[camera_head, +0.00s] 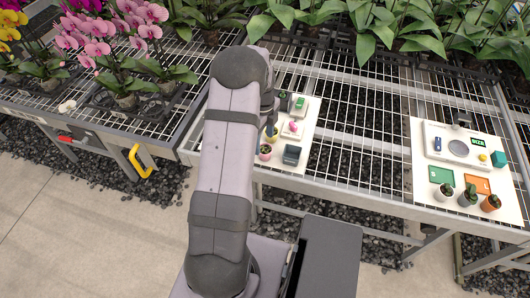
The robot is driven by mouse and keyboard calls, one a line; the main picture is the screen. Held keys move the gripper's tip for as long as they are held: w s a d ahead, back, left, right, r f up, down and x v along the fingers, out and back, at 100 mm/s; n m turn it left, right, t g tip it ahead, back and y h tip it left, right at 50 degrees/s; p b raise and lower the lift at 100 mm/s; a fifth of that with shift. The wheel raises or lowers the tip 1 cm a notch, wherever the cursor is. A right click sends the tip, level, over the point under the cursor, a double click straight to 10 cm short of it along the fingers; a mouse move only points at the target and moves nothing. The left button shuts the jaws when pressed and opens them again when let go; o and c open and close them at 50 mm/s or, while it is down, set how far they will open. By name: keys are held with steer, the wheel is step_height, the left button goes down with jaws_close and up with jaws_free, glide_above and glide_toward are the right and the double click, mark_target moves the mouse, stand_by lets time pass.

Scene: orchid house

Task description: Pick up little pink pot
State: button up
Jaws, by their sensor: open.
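A little pink pot (265,153) with a plant in it stands near the front left of a white board (309,118) on the mesh bench. It is just right of my upper arm. A small yellow pot (272,138) with a plant stands behind it. My gripper (268,103) shows only as a small dark part at the right side of my arm, over the back left of the board. Its fingertips are mostly hidden and I see nothing held. It is apart from the pink pot, farther back.
The board also bears a grey block (292,155), a pink item (293,127) on a pale base, and dark and green pots. A second white board (423,150) at right holds a scale, coloured cards and several pots. Orchids (97,48) crowd the left bench. The mesh between the boards is clear.

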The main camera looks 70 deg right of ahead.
mark_target(265, 150)
steer(key=f, duration=0.1)
steer(key=f+p, duration=0.1)
steer(key=f, duration=0.1)
steer(key=shift+s+f+p, duration=0.25)
steer(key=shift+s+p, duration=0.05)
steer(key=shift+p, duration=0.1)
steer(key=shift+f, duration=0.65)
steer(key=c, duration=1.1)
